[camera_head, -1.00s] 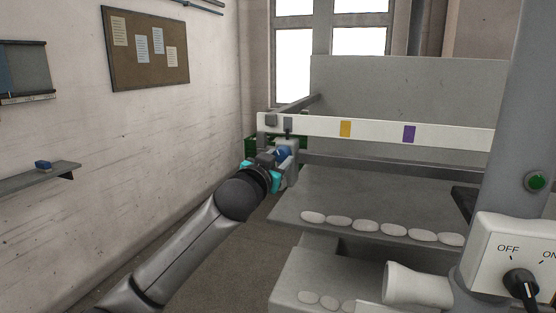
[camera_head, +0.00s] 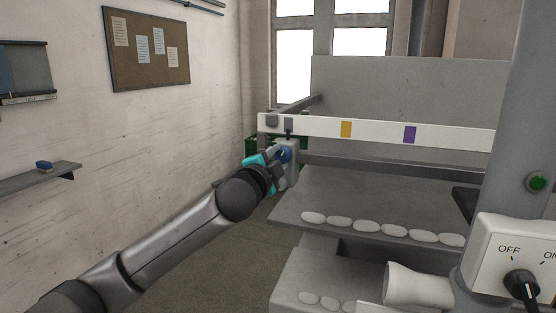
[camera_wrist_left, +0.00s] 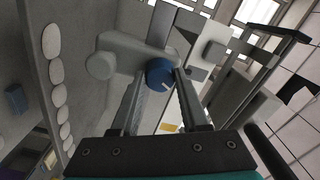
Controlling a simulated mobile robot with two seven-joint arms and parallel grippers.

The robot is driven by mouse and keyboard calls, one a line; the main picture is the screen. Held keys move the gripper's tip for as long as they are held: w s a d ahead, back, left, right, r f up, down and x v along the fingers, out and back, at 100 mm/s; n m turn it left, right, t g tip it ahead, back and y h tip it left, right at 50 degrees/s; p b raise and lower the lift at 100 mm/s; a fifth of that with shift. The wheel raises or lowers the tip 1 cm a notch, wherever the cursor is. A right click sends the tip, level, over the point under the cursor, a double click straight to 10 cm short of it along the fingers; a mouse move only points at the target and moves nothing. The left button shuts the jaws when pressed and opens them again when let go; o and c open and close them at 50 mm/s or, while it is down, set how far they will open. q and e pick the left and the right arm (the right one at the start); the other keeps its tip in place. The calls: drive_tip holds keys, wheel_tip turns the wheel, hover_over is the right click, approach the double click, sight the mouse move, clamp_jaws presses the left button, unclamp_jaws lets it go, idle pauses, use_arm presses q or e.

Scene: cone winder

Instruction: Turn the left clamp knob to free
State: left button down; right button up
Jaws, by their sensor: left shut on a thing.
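The left clamp knob (camera_head: 286,155) is a small blue round knob on a grey clamp block (camera_head: 293,172), below the left end of the white rail (camera_head: 375,130). My left gripper (camera_head: 279,157) reaches it from the left. In the left wrist view the knob (camera_wrist_left: 158,71) sits between the two fingertips, with a white mark on its face. The gripper is shut on the knob; the fingers partly hide it in the head view. My right gripper is in neither view.
A grey shelf (camera_head: 345,200) with a row of whitish oval pads lies below the rail. At the right is a white switch box (camera_head: 500,250) with OFF and ON. A wall shelf (camera_head: 30,180) holds a blue block. Floor space left of the machine is free.

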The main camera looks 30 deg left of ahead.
use_arm(q)
drive_tip(key=shift+m, duration=1.3)
drive_tip(key=shift+c, duration=2)
unclamp_jaws()
drive_tip(key=b+v, duration=1.4)
drive_tip(key=v, duration=0.1)
drive_tip(key=shift+b, duration=0.3)
